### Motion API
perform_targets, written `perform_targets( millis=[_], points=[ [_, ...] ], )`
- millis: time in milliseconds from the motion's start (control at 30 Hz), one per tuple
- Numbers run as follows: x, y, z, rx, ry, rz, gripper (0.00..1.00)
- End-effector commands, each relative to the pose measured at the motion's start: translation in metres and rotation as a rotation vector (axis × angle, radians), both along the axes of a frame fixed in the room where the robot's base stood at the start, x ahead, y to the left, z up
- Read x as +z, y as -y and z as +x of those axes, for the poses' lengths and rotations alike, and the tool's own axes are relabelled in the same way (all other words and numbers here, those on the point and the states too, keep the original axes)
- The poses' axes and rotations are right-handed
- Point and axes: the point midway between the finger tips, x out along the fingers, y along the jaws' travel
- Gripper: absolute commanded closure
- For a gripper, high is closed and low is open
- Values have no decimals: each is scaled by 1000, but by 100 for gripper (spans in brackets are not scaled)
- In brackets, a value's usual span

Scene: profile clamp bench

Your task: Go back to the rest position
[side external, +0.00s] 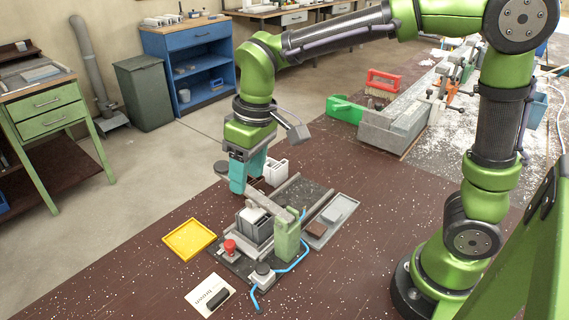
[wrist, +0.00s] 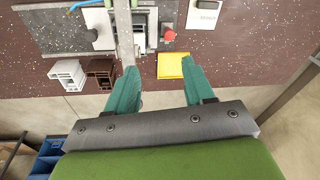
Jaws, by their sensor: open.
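My gripper (side external: 239,186) hangs above the far side of the clamp fixture (side external: 240,268), its teal fingers pointing down. In the wrist view my gripper (wrist: 159,66) is open, with a wide gap and nothing held between the fingers. The fixture carries grey rails, a grey block (side external: 254,226), a green upright block (side external: 287,236) and a red button (side external: 230,246). A white profile piece (wrist: 67,73) and a brown one (wrist: 101,71) stand beside the fixture in the wrist view. The white piece also shows behind the gripper in the side view (side external: 276,173).
A yellow tray (side external: 189,240) lies left of the fixture, a white card (side external: 209,294) in front. A grey tray (side external: 345,207) sits right of the fixture. A blue hose (side external: 291,267) curves along the front. The speckled tabletop (side external: 130,270) is clear at front left.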

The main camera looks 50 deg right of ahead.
Motion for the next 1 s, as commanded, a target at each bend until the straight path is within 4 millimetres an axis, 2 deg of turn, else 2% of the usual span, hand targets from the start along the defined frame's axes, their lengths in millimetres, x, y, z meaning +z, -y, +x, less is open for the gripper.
perform_targets(
  millis=[100, 300, 500, 700, 1000],
  points=[
    [13, 30, -27, -146, 85, 60, 47],
    [22, 75, -76, -392, 239, 176, 47],
    [25, 100, -110, -528, 360, 253, 47],
    [36, 109, -119, -560, 422, 273, 47],
    [36, 110, -118, -561, 423, 270, 47]
  ],
)
